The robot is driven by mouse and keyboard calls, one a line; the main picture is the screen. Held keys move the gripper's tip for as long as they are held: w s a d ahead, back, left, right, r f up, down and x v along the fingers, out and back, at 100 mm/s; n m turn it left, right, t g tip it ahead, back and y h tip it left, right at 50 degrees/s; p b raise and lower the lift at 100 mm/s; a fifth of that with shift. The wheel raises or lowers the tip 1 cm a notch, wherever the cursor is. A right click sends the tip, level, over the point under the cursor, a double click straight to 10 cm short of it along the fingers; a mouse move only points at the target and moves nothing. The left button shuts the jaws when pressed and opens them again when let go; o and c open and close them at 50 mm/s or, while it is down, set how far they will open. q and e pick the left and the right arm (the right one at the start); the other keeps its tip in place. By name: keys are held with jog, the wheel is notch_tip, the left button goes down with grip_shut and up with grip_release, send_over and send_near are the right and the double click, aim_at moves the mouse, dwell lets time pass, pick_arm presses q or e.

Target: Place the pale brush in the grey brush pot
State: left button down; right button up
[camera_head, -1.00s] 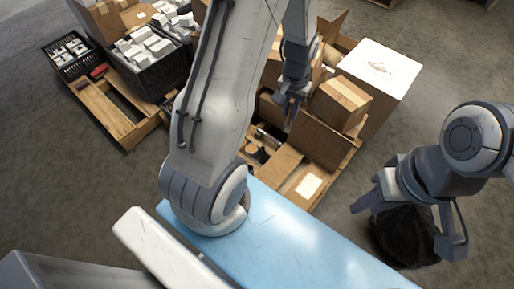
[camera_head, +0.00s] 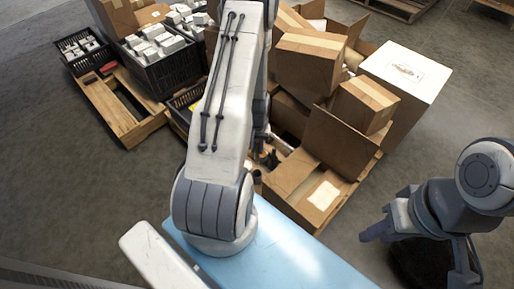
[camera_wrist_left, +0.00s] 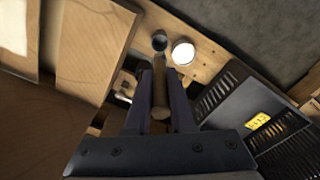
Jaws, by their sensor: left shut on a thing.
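The pale brush (camera_wrist_left: 159,84), of which a wooden, stick-like part shows, is held between the fingers of my left gripper (camera_wrist_left: 161,92), which is shut on it. In the left wrist view its far end points at a small dark grey round pot (camera_wrist_left: 160,40), apparently the grey brush pot. I cannot tell whether they touch. A white round-topped thing (camera_wrist_left: 183,53) stands beside the pot on pale wood. In the head view my left arm hides most of the left gripper. My right gripper (camera_head: 376,232) hangs at the right, away from the pallet; its opening is unclear.
Open cardboard boxes (camera_head: 325,140) and a large white-topped box (camera_head: 406,68) crowd the pallet. Black crates (camera_head: 158,74) with white items stand at the left. In the left wrist view a black slotted crate (camera_wrist_left: 245,110) is close on the right. A blue surface (camera_head: 275,250) lies in front.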

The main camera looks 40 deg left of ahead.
pick_arm(q)
notch_tip(320, 180, down, 13)
jog(key=b, duration=1.2)
jog(key=shift+f, duration=0.1)
jog(key=c, duration=0.7)
grip_release()
jog(key=shift+s+d, duration=0.1)
